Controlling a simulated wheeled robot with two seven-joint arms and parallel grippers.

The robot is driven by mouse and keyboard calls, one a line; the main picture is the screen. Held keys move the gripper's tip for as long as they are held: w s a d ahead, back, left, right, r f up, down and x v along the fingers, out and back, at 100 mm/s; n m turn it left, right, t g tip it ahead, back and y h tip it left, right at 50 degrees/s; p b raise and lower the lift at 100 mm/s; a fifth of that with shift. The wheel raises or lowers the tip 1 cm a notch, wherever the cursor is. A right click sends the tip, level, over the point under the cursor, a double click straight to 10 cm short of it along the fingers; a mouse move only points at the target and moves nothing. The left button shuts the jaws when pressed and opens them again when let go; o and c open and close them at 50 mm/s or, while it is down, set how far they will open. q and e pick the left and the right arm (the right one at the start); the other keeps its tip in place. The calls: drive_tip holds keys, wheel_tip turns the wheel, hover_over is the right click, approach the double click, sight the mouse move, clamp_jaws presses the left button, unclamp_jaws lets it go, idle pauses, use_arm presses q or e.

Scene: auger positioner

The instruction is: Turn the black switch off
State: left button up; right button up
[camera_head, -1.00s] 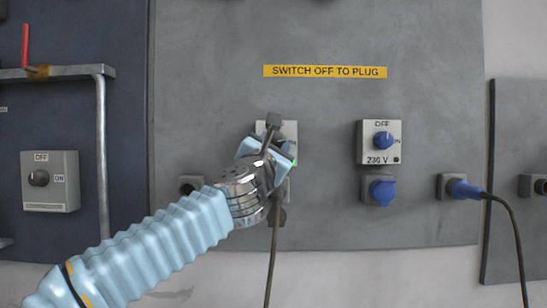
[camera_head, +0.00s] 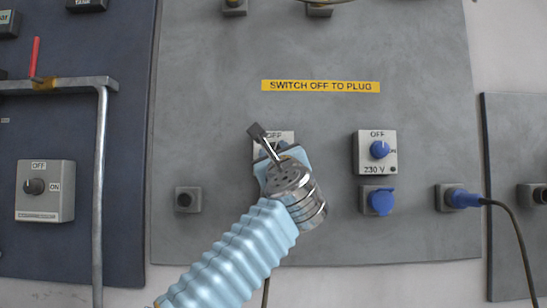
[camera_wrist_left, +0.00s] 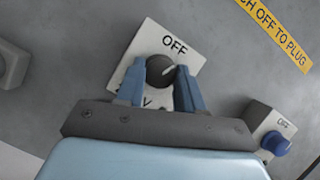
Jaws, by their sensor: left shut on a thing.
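The black switch is a round knob (camera_wrist_left: 160,70) on a pale plate marked OFF (camera_wrist_left: 190,40), seen in the left wrist view. My left gripper (camera_wrist_left: 157,78) has its two blue fingers on either side of the knob and is shut on it. A pale mark on the knob points to the upper right of that view. In the head view the switch plate (camera_head: 262,138) shows only at its top; my left gripper (camera_head: 277,158) and wrist hide the knob and the rest. My right gripper is in neither view.
A blue switch marked OFF and 230 V (camera_head: 380,150) sits to the right, above a blue covered socket (camera_head: 378,201). A blue plug (camera_head: 462,197) with a black cable is further right. A metal rail (camera_head: 60,84) and another black-knobbed switch box (camera_head: 45,192) are left.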

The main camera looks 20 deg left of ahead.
use_arm(q)
drive_tip(key=shift+d+r+n+g+y+p, duration=0.15)
drive_tip(key=shift+n+g+y, duration=0.3)
drive_tip(key=shift+n, duration=0.55)
drive_tip(key=shift+a+r+n+g+y+p, duration=0.1)
drive_tip(key=shift+n+g+y+p, duration=0.25)
drive_tip(key=shift+n, duration=0.65)
drive_tip(key=shift+d+r+n+g+y+p, duration=0.15)
drive_tip(key=shift+n+g+y, duration=0.3)
drive_tip(key=shift+n, duration=0.55)
drive_tip(key=shift+a, duration=0.15)
drive_tip(key=o, duration=1)
drive_tip(key=shift+w+f, duration=0.1)
drive_tip(key=shift+f, duration=0.2)
drive_tip(key=b+v, duration=0.7)
drive_tip(key=v, duration=0.6)
drive_tip(key=shift+s+d, duration=0.25)
drive_tip(key=shift+s, duration=0.05)
